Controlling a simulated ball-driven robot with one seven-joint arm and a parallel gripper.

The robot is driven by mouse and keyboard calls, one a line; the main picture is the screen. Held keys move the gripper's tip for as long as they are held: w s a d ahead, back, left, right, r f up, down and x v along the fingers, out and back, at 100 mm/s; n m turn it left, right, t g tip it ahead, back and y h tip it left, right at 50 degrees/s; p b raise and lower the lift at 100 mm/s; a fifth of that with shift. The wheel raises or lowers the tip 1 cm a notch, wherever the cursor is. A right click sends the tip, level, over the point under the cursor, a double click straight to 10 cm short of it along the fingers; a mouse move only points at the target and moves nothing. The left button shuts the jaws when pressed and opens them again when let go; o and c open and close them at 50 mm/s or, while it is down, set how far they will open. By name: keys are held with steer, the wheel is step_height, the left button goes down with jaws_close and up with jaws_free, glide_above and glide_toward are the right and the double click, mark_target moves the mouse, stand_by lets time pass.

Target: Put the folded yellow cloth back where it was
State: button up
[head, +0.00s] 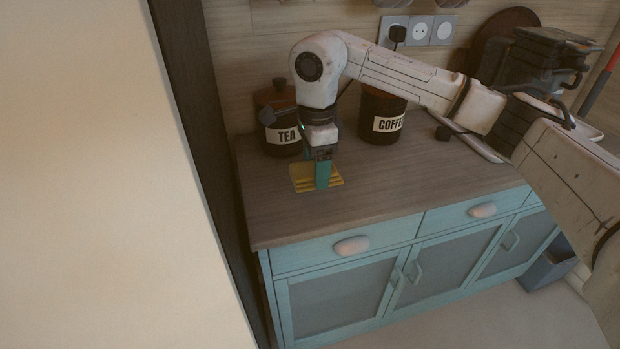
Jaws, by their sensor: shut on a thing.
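The folded yellow cloth (335,179) is at the left part of the wooden counter top (390,190), in front of the tea jar. My gripper (322,185) points down over the cloth, its green fingers in front of the cloth's middle. It is shut on the cloth. The fingers and the gripper body hide part of the cloth. I cannot tell whether the cloth rests on the counter or hangs just above it.
A tea jar (283,137) and a coffee jar (385,125) stand behind my gripper. A dark appliance (530,62) and a tray are at the back right. Below are blue drawers (375,240) and doors. The counter's front strip is clear. A pale panel (90,180) fills the left.

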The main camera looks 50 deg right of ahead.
mark_target(311, 194)
steer(key=shift+w+d+f, duration=0.2)
steer(key=shift+w+f, duration=0.7)
steer(key=shift+f, duration=1.8)
steer(key=shift+f, duration=0.2)
steer(key=o, duration=1)
steer(key=shift+r, duration=0.15)
step_height(311, 194, up, 12)
steer(key=shift+r, duration=0.1)
